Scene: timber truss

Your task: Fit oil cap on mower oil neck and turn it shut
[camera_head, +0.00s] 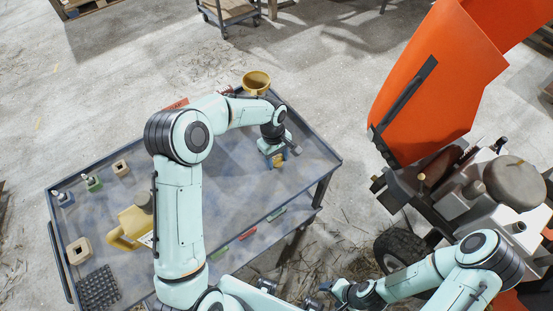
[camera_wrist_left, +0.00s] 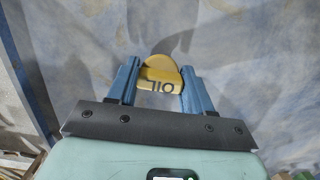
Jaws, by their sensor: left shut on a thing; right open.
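The yellow oil cap (camera_wrist_left: 162,76), lettered "OIL", sits between the blue fingers of my left gripper (camera_wrist_left: 160,88) in the left wrist view. In the head view my left gripper (camera_head: 277,160) is low over the right part of the cart top, shut on the cap. Whether the cap touches the cart top is unclear. The orange mower (camera_head: 440,85) stands at right with its engine (camera_head: 470,195) exposed. A short dark-topped stub (camera_head: 519,227) shows on the engine; I cannot tell if it is the oil neck. My right gripper (camera_head: 328,288) is open at the bottom, left of the mower wheel.
The grey cart (camera_head: 235,205) carries a yellow jug (camera_head: 128,228), a yellow funnel or bowl (camera_head: 256,82), small bottles (camera_head: 92,183), square blocks (camera_head: 79,249) and a black grid mat (camera_head: 97,288). A gap of floor lies between cart and mower. A mower wheel (camera_head: 400,250) stands low there.

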